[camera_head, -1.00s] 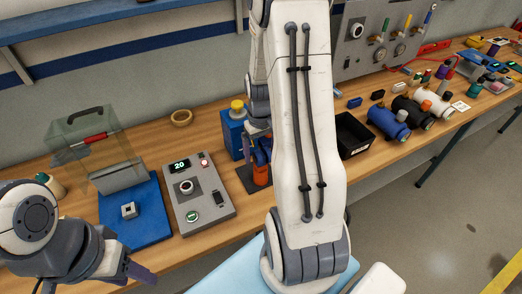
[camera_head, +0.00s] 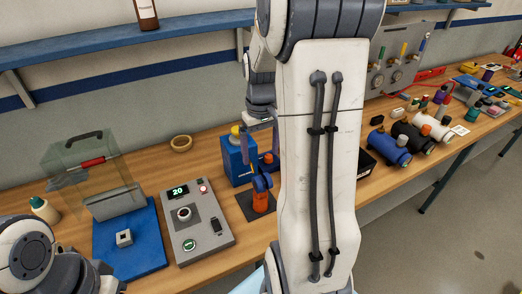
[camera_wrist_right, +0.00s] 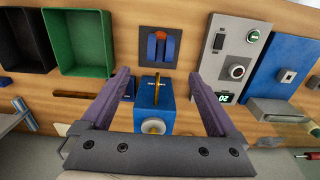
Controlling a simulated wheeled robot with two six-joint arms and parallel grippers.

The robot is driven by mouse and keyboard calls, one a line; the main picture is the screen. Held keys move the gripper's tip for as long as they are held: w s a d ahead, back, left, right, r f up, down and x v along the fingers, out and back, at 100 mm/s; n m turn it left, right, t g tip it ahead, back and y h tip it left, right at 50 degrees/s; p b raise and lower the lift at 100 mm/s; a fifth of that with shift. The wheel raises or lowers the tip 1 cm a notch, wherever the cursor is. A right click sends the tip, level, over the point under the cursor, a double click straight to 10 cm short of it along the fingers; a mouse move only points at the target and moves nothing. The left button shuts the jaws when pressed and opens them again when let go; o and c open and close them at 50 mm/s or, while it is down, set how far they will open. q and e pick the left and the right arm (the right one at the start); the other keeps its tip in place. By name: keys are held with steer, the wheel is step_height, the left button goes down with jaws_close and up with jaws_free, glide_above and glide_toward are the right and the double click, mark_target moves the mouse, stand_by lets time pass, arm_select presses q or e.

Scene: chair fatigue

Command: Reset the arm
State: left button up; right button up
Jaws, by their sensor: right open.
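My right arm (camera_head: 318,180) fills the middle of the head view. My right gripper (camera_head: 260,137) shows only partly behind its forearm. In the right wrist view (camera_wrist_right: 160,74) its two purple fingers are spread wide with nothing between them that they touch. They are above the bench, near a blue box (camera_wrist_right: 152,100). An orange piece with blue parts (camera_head: 261,196) stands on a dark pad beside the blue box (camera_head: 236,168). My left arm (camera_head: 35,258) is at the lower left; its fingers are out of the frame.
Black (camera_wrist_right: 20,45) and green (camera_wrist_right: 78,50) bins show in the wrist view. Several cylinders (camera_head: 410,140) lie on the right.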

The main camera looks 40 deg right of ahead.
steer(key=shift+a, duration=0.1)
stand_by(0.3)
steer(key=s+a+n+b, duration=0.2)
steer(key=a+n, duration=0.3)
steer(key=a, duration=1.4)
steer(key=s+a+f+n+y, duration=0.1)
steer(key=s+a+n, duration=0.4)
steer(key=s+a, duration=0.6)
steer(key=s, duration=0.3)
steer(key=shift+a+f+b, duration=0.3)
steer(key=shift+b, duration=0.1)
steer(key=shift+d, duration=0.1)
